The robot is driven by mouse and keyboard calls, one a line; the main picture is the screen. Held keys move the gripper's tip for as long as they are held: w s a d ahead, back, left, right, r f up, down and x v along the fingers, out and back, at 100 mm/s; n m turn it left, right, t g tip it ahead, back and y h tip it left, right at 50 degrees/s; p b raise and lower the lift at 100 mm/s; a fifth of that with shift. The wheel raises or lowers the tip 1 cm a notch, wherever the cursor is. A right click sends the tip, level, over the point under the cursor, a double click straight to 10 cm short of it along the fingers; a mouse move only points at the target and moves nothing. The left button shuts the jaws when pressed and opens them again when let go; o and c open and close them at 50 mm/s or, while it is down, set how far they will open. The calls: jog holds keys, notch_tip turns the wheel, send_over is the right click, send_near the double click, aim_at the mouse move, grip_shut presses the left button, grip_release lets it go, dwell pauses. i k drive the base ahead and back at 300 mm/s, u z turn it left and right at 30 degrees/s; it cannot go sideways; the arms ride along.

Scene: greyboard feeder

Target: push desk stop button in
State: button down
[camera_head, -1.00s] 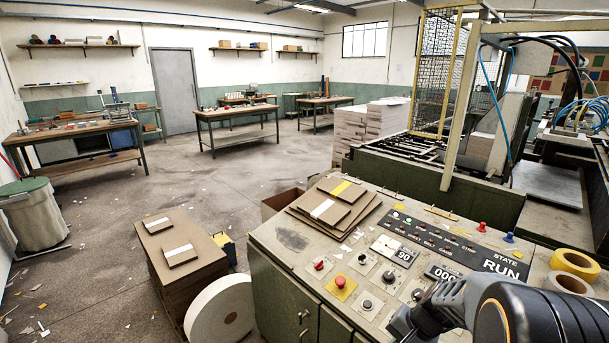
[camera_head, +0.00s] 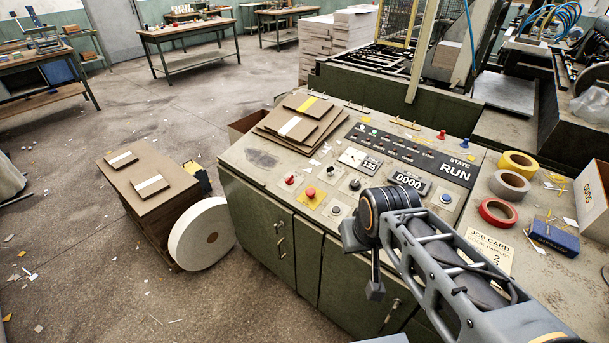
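The control desk (camera_head: 262,186) has a sloping grey top. A red mushroom button (camera_head: 311,192) on a yellow plate sits near its front edge, left of my arm, and looks raised; it fits the desk stop button. A smaller red control (camera_head: 290,180) is just up and left of it. The state panel (camera_head: 455,172) reads RUN. My arm reaches in from the lower right over the desk's front. A dark end piece (camera_head: 375,291) hangs below its wrist joint, right of and apart from the mushroom button. I cannot make out gripper fingers.
Boards (camera_head: 302,124) lie on the desk's back left. Tape rolls (camera_head: 498,212), a job card (camera_head: 486,247) and a blue box (camera_head: 553,237) lie at its right. A white roll (camera_head: 202,234) and a board stack (camera_head: 148,181) stand on the floor to the left.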

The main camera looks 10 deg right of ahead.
aim_at(310, 192)
jog(key=k, duration=0.6)
jog(key=u, duration=0.75)
jog(key=i, duration=1.25)
jog(key=z, duration=0.75)
